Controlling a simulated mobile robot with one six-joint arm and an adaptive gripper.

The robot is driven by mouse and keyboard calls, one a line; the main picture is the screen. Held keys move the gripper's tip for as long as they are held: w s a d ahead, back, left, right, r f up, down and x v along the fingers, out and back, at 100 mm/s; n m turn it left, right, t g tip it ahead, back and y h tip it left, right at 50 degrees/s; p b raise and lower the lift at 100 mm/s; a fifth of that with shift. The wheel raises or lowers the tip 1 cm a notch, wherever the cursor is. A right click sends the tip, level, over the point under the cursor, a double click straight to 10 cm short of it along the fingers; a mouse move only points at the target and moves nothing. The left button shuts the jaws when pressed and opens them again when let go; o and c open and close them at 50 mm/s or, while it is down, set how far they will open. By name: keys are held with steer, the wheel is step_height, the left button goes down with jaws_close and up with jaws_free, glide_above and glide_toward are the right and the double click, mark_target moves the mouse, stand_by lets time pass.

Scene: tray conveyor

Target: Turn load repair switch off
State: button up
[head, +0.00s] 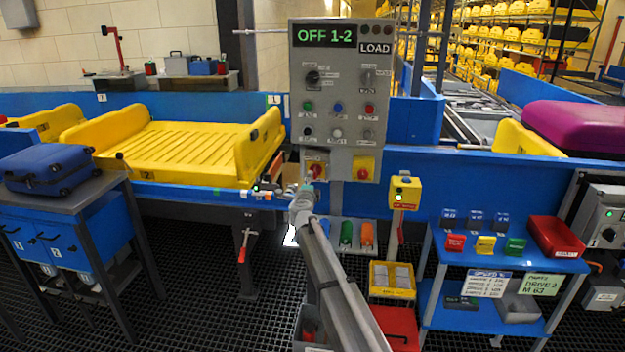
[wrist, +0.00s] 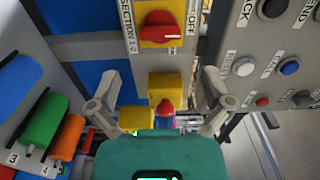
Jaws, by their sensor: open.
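The grey control panel (head: 337,150) shows a green "OFF 1-2" display and a LOAD label. It carries a left black knob (head: 311,77) and a right knob (head: 367,78); their small labels are too blurred to tell which is load repair. A red switch on a yellow plate (head: 363,168) sits at its lower right. In the wrist view a red rotary switch (wrist: 160,28) on yellow has "SECTION 1-2" and "OFF" labels beside it. My gripper (head: 298,196) is below the panel's lower left. In the wrist view my gripper (wrist: 160,108) is open, with nothing held between its fingers.
Yellow tray (head: 190,145) rests on the conveyor at left. A yellow button box (head: 404,192) stands right of the panel. Coloured handles (head: 347,234) hang below it. A blue shelf (head: 510,255) stands at right, and a table with a blue suitcase (head: 48,168) at left.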

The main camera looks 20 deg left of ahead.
steer(key=shift+v, duration=1.7)
steer(key=s+d+n+g+y+p, duration=0.25)
steer(key=d+n, duration=0.35)
steer(key=d, duration=0.3)
steer(key=s+d+n+g+y+p, duration=0.2)
steer(key=s+d+n+g+y, duration=0.15)
steer(key=d+n, duration=0.5)
steer(key=s+d+f+g+h+p, duration=0.1)
steer(key=s+d+f+g+h, duration=0.2)
steer(key=s+d, duration=0.6)
steer(key=s+d+f+g+h+p, duration=0.2)
steer(key=s+d, duration=0.7)
steer(key=d, duration=0.7)
steer(key=s+d+f+g+h+p, duration=0.2)
steer(key=s+d+f+g+h, duration=0.2)
steer(key=s+d, duration=0.5)
steer(key=d+g+h, duration=0.1)
steer(key=d+g, duration=0.1)
steer(key=d, duration=0.2)
steer(key=shift+s+d+n, duration=0.15)
steer(key=shift+d+n, duration=0.05)
steer(key=shift+n, duration=0.15)
